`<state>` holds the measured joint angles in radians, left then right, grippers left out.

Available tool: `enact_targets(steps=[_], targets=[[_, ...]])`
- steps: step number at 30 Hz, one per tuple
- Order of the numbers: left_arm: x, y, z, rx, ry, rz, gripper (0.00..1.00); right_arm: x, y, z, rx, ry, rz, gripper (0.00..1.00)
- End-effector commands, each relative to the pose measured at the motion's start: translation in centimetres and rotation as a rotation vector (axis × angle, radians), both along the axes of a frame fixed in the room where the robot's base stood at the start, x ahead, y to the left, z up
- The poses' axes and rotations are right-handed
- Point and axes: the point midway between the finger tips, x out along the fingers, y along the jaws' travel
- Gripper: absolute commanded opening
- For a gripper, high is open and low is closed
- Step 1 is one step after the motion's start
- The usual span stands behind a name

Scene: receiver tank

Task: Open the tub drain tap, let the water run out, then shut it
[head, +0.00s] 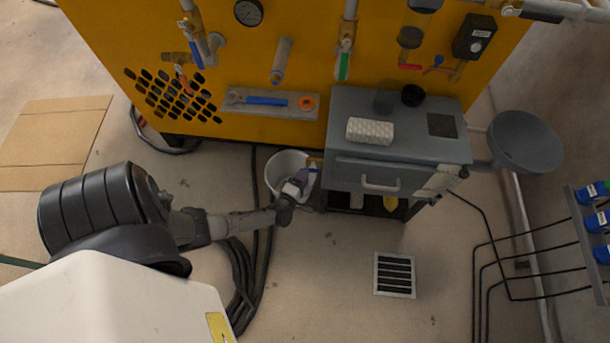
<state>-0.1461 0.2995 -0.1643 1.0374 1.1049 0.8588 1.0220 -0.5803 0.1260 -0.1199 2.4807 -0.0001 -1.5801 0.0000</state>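A small tap with a blue handle (313,170) and a brass-coloured body sits at the left side of the grey cabinet (400,150), above a white bucket (272,174) on the floor. My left gripper (301,180) is at the tap, over the bucket's right side, with its fingers close to the blue handle. The fingers are too small and overlapped to tell whether they are open, shut or touching the handle. No water stream can be made out, and the inside of the bucket is partly hidden by my gripper. My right gripper is out of view.
The yellow panel (290,60) behind carries pipes, valves and a gauge (248,12). A grey round basin (525,142) stands right of the cabinet. Black hoses (245,285) lie on the floor below my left arm. A floor grate (394,275) lies in open floor.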

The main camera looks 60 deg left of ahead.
Motion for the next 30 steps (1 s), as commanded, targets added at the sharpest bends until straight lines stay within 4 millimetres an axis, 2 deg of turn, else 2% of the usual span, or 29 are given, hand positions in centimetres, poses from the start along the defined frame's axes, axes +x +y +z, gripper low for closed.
enact_targets(steps=[6,17,28,30], targets=[[1.2,0.8,-0.1,0.0,0.0,0.0,0.36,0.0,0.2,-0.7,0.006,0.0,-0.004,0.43],[1.4,0.9,0.0,0.0,0.001,0.0,0.36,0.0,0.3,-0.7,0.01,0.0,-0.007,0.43],[1.4,0.9,0.0,-0.001,0.001,0.0,0.02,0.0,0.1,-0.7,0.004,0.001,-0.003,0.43],[1.4,0.9,0.0,-0.001,0.001,0.0,0.0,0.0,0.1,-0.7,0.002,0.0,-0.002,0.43]])
